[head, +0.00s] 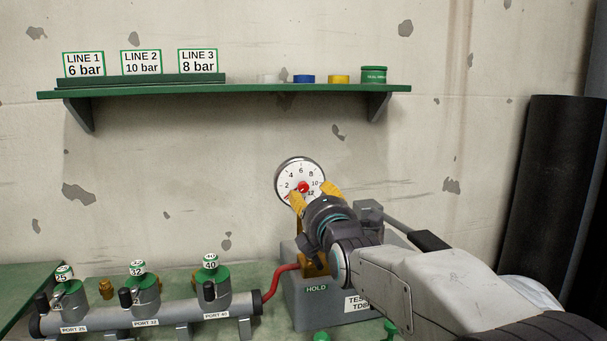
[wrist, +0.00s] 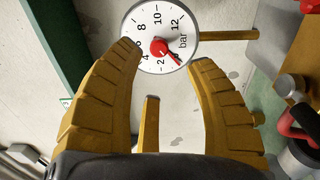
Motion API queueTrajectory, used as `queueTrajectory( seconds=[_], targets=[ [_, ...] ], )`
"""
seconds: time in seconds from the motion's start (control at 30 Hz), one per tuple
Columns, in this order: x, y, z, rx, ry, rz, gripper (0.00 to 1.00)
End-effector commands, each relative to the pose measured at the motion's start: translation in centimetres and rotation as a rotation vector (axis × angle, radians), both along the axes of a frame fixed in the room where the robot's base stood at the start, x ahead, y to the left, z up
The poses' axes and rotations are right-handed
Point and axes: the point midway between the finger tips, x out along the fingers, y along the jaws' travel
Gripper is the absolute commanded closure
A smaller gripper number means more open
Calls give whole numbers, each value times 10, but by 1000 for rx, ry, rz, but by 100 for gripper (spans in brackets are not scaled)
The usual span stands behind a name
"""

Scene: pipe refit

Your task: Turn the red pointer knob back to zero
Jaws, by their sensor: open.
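The round white pressure gauge (head: 290,172) stands in front of the wall, above the grey test block. Its red pointer knob (head: 303,188) sits at the middle of the dial. In the wrist view the knob (wrist: 158,46) shows clear between my yellow fingers. A thin red pointer runs from it toward the low end of the scale, past the 2, near where zero lies. My gripper (head: 312,194) is open and empty, facing the dial. In the wrist view its fingertips (wrist: 166,56) flank the knob, one overlapping the dial's edge. I cannot tell how far they are from the dial.
A green shelf (head: 240,91) above holds line cards, coloured caps and a green tin. At lower left is a grey manifold (head: 185,312) with several green-topped valves. A red hose (head: 280,277) joins it to the test block (head: 330,306). Black pipes (head: 560,190) stand at right.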

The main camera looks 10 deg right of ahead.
Motion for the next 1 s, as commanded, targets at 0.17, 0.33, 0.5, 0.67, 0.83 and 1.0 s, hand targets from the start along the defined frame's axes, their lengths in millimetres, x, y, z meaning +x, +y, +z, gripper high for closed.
queueTrajectory(
  seconds=[0.17,0.33,0.5,0.67,0.83,1.0],
  targets=[
    [6,0,4,384,5,-1,51],
    [10,0,4,756,4,0,51],
    [13,0,3,1117,4,-1,51],
    [14,0,2,1424,3,-2,51],
    [14,0,3,1742,3,-2,51],
    [12,0,3,2050,2,-3,51]
  ],
)
